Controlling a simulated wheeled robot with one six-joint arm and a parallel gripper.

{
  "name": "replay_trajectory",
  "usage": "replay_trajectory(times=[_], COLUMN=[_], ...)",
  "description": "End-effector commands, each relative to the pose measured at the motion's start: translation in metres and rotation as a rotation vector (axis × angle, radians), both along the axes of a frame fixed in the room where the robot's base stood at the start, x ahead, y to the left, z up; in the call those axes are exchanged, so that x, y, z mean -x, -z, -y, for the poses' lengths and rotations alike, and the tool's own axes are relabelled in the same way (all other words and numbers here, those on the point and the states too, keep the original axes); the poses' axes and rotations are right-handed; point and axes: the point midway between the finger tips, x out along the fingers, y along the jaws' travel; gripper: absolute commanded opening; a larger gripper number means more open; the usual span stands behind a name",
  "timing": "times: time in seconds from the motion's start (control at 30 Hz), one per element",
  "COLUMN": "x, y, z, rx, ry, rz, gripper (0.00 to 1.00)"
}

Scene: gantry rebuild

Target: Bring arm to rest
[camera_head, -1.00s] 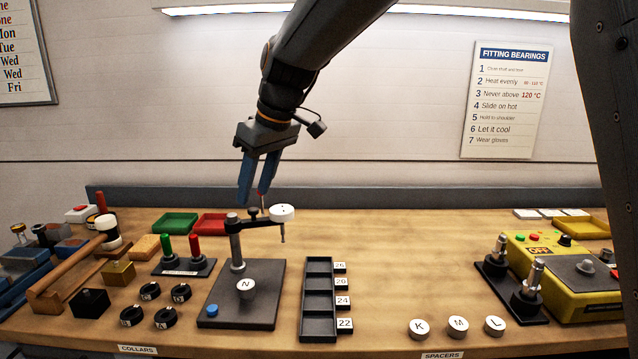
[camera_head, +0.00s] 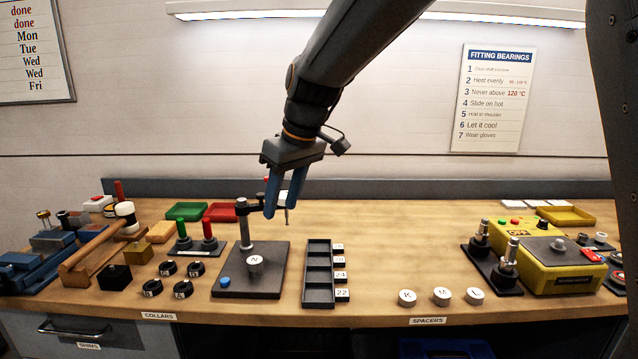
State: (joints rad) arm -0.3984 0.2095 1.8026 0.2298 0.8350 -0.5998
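My gripper (camera_head: 280,213) hangs from my arm over the middle of the bench, fingers pointing down. Its two blue fingers are apart, with a visible gap and nothing seen held between them. In the picture the fingers overlap the arm of the dial gauge stand (camera_head: 245,229). They partly hide its white dial (camera_head: 286,198); I cannot tell how close they are to it. The stand rises from a dark base plate (camera_head: 270,281), which bears a round piece marked N (camera_head: 255,261).
A black slotted tray (camera_head: 319,305) lies right of the stand. White spacers K (camera_head: 407,296), M and L sit at the front edge. The yellow heater (camera_head: 548,284) stands right; a wooden-handled hammer (camera_head: 96,244) and black collars (camera_head: 183,289) are left.

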Motion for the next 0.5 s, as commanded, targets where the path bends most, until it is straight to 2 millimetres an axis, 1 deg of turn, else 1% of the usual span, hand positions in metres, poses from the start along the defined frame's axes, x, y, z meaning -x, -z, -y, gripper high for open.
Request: replay_trajectory(times=[0.03,0.17,0.27,0.33,0.37,0.43,0.47,0.5], x=[0.003,0.011,0.021,0.032,0.037,0.056,0.067,0.082], y=[0.008,0.029,0.048,0.065,0.073,0.094,0.105,0.118], z=[0.011,0.042,0.071,0.095,0.107,0.139,0.154,0.173], rx=[0.006,0.022,0.038,0.05,0.056,0.071,0.079,0.087], ry=[0.027,0.11,0.188,0.255,0.289,0.38,0.423,0.482], rz=[-0.01,-0.035,-0.057,-0.077,-0.086,-0.113,-0.124,-0.142], gripper=[0.4,0.4,0.4,0.4,0.4,0.4,0.4,0.4])
